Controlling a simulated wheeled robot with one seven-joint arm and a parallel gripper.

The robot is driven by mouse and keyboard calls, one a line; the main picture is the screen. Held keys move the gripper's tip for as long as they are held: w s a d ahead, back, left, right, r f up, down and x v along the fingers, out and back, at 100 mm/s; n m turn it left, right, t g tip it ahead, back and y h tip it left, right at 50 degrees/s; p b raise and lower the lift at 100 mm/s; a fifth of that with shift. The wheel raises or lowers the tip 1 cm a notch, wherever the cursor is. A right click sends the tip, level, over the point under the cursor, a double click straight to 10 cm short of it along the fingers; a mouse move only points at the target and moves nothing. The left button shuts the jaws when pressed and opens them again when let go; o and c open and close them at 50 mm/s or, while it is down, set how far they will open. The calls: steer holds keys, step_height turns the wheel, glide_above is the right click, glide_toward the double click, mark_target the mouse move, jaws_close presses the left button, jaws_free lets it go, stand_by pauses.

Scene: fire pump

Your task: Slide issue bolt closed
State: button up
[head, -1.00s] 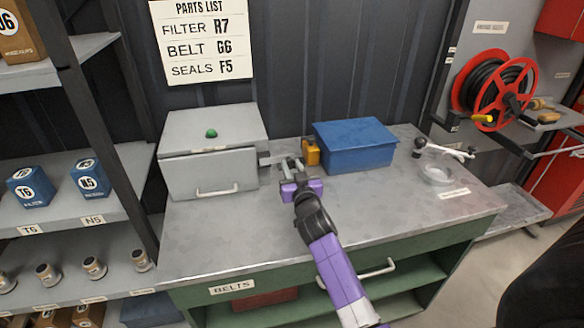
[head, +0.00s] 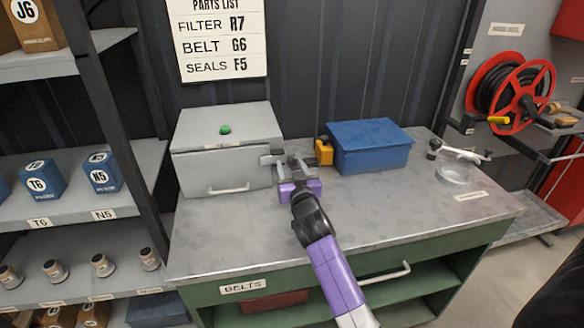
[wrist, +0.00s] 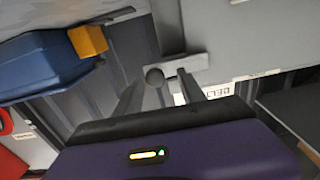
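The grey metal box (head: 225,150) stands on the workbench, with a green button (head: 225,130) on its lid and a handle on its front. The issue bolt (head: 270,160) is a small grey bar at the box's right front edge; it also shows in the wrist view (wrist: 186,64). Its round knob (wrist: 153,77) lies between my fingers in the wrist view. My gripper (head: 288,165) is at the bolt, fingers apart on either side of the knob. I cannot tell whether a finger touches it.
A blue box (head: 370,150) with a yellow block (head: 324,152) on its left side stands close to the right of my gripper. A clear dish (head: 455,175) lies farther right. The bench front is clear. A shelf with parts stands at left.

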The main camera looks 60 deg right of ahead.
steer(key=b+v, duration=0.2)
steer(key=v, duration=0.5)
steer(key=shift+s+a, duration=0.25)
steer(key=shift+a, duration=0.05)
stand_by(0.5)
steer(key=s+a+n+t+y, duration=0.3)
steer(key=a, duration=0.7)
steer(key=s+a+n+t+y, duration=0.3)
steer(key=a, duration=0.8)
steer(key=s+a+f+n+g+y, duration=0.3)
steer(key=s+a+y, duration=0.4)
steer(key=s+a, duration=0.9)
steer(key=s+f, duration=0.1)
steer(key=s, duration=0.2)
steer(key=shift+a+n+y, duration=0.25)
steer(key=shift+n+y, duration=0.05)
steer(key=shift+n, duration=0.1)
